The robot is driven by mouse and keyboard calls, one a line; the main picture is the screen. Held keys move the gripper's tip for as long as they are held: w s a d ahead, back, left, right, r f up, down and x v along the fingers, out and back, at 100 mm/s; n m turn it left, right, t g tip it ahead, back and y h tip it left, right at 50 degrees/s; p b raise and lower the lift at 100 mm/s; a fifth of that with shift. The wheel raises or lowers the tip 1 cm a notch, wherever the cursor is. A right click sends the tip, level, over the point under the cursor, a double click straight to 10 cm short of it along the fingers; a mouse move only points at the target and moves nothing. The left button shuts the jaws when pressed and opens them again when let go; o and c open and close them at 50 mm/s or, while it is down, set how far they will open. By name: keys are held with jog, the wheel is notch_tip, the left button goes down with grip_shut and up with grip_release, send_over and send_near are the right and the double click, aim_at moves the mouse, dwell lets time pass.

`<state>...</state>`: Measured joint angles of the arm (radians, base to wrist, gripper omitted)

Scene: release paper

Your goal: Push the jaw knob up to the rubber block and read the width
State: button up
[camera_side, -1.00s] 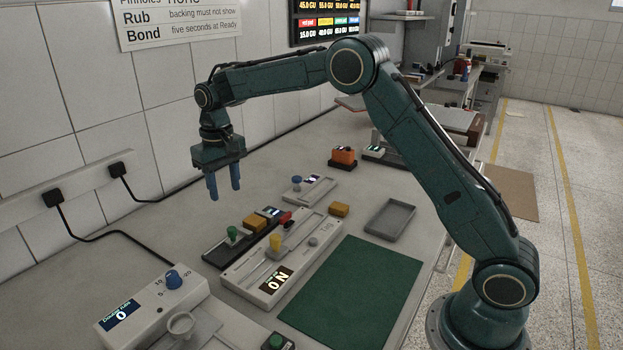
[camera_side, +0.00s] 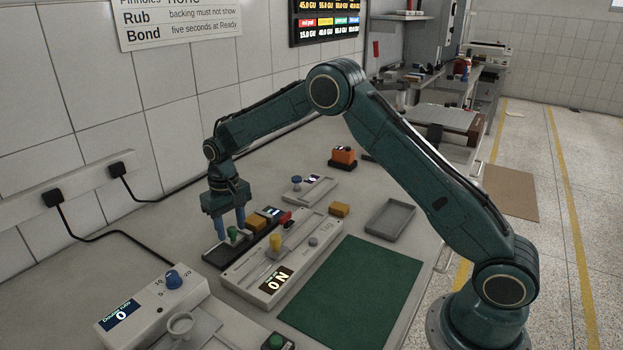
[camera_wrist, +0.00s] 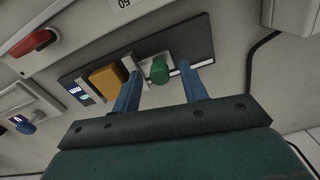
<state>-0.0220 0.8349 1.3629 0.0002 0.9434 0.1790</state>
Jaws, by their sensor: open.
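The green jaw knob (camera_side: 233,233) stands on the black width gauge (camera_side: 213,254). The orange-yellow rubber block (camera_side: 256,223) sits on the same gauge, to the right of the knob, with a gap between them. My gripper (camera_side: 231,232) is open, its two blue fingers pointing down at the gauge, one on each side of the knob. In the wrist view the green knob (camera_wrist: 160,71) shows between the fingers, apart from both, and the rubber block (camera_wrist: 107,80) lies to its left. A small lit display (camera_wrist: 76,91) is at the gauge's end; its digits are too small to read.
A white device with a yellow knob (camera_side: 275,243) and a red part (camera_side: 286,217) lies close in front of the gauge. A blue-knobbed device (camera_side: 313,189), a loose yellow block (camera_side: 339,209) and a grey tray (camera_side: 390,218) stand farther right. The green mat (camera_side: 350,300) is bare.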

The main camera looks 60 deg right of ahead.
grip_shut()
jog(key=shift+d, duration=2.2)
grip_release()
jog(key=shift+a+r, duration=0.1)
jog(key=shift+r, duration=0.05)
jog(key=shift+r, duration=0.5)
notch_tip(320, 180, up, 12)
jog(key=shift+r, duration=0.25)
